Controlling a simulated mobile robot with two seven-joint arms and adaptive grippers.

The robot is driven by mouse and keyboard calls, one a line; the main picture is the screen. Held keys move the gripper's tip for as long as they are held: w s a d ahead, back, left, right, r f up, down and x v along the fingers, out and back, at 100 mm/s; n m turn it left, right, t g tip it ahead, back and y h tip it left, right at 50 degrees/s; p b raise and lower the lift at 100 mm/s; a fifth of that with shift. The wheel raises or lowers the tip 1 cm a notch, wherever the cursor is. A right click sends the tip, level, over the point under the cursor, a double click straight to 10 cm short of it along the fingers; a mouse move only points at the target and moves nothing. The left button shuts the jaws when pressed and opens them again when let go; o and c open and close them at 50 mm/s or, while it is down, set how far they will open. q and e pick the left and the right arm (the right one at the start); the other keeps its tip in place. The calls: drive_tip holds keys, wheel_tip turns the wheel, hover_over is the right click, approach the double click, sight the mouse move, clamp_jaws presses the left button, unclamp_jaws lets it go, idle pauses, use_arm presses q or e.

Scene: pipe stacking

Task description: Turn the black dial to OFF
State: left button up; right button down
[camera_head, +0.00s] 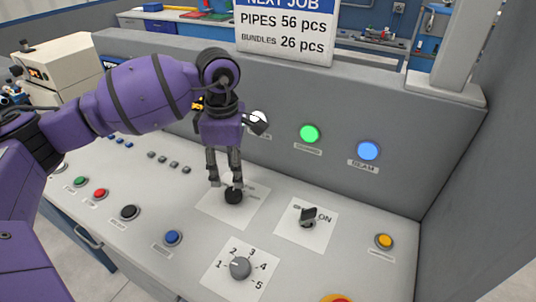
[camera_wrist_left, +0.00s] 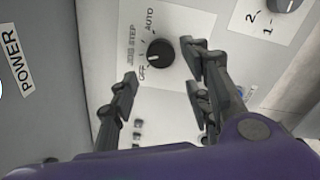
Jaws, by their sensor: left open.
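The black dial (camera_head: 233,197) sits on a white label plate on the console. In the left wrist view the dial (camera_wrist_left: 160,52) is round, with OFF, JOG, STEP and AUTO printed beside it. A small pale mark shows on its face toward the lower left; I cannot tell exactly which word it points to. My left gripper (camera_head: 225,182) points down just above the dial, its two fingers apart. In the left wrist view the open fingers (camera_wrist_left: 162,65) lie on either side of the dial, and no contact is clear. My right gripper is out of view.
A black ON switch (camera_head: 308,216) stands right of the dial, and a numbered grey knob (camera_head: 240,268) in front. A blue button (camera_head: 173,237) and a yellow button (camera_head: 384,241) are nearby. Green (camera_head: 309,133) and blue (camera_head: 368,150) lamps sit on the upright panel behind.

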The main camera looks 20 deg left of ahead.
sight(233, 189)
use_arm(q)
wheel_tip(233, 189, down, 3)
drive_tip(key=shift+f, duration=0.1)
drive_tip(key=f, duration=0.3)
drive_tip(key=shift+w+f, duration=0.25)
drive_tip(key=shift+f, duration=0.05)
drive_tip(key=shift+s+f, duration=0.1)
drive_tip(key=shift+f, duration=0.2)
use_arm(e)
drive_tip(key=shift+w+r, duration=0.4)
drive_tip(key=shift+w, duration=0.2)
use_arm(q)
drive_tip(key=shift+f, duration=0.1)
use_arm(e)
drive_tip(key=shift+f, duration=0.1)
use_arm(q)
drive_tip(key=shift+c, duration=0.8)
drive_tip(key=c, duration=0.9)
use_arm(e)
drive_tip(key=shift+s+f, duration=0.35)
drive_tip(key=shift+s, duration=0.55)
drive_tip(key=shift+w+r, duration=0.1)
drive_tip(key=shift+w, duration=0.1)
